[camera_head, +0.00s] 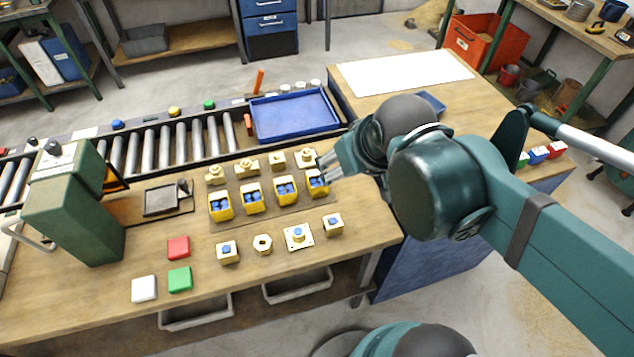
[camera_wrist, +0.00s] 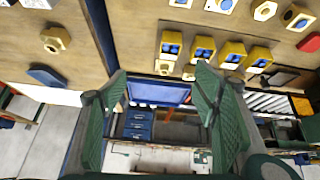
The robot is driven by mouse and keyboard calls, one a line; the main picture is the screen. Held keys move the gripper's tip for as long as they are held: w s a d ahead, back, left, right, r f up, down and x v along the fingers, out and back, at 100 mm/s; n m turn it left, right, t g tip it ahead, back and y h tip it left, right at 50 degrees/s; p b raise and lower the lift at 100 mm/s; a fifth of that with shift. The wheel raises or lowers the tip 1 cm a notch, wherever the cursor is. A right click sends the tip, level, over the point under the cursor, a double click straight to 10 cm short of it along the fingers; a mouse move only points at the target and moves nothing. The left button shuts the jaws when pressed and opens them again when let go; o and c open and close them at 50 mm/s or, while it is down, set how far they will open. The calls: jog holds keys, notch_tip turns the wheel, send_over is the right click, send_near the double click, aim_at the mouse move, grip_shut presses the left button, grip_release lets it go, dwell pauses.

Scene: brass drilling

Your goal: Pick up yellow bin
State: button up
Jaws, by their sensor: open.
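Several small yellow bins with blue contents stand in a row on a tan mat (camera_head: 236,213). The rightmost yellow bin (camera_head: 317,190) is closest to my gripper (camera_head: 331,168), whose fingers overlap its right edge in the head view; contact cannot be told. The other yellow bins (camera_head: 285,194) (camera_head: 253,206) (camera_head: 220,212) stand to its left. In the wrist view, my gripper (camera_wrist: 160,82) is open with nothing between its fingers. The nearest yellow bin (camera_wrist: 171,37) shows above the gap between the fingers, and another yellow bin (camera_wrist: 203,56) is beside it.
Brass-coloured fittings (camera_head: 247,165) stand behind the bins. More parts (camera_head: 298,236) lie in front. A blue tray (camera_head: 293,116) lies behind, by the roller conveyor (camera_head: 165,150). A green machine (camera_head: 72,205) stands left. Red, green and white blocks (camera_head: 179,279) lie at front left.

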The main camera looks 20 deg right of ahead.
jog(key=w+f+n+g+p, duration=0.1)
jog(key=w+n+g+p, duration=0.1)
jog(key=w+n, duration=0.2)
jog(key=n+g+h+p, duration=0.4)
jog(key=n+g+p, duration=0.15)
jog(key=n, duration=0.75)
send_near(317, 177)
jog(key=shift+t, duration=0.45)
jog(key=shift+s+a+r, duration=0.1)
jog(key=shift+s+r, duration=0.2)
jog(key=shift+s, duration=0.35)
jog(key=shift+s+d+r, duration=0.1)
jog(key=shift+s+r, duration=0.2)
jog(key=shift+s, duration=0.35)
jog(key=shift+s+a+r, duration=0.1)
jog(key=shift+s+r, duration=0.2)
jog(key=shift+s, duration=0.4)
jog(key=shift+x, duration=1.3)
jog(key=shift+f, duration=0.1)
jog(key=shift+b+x, duration=0.65)
jog(key=shift+x, duration=1.9)
jog(key=c, duration=1)
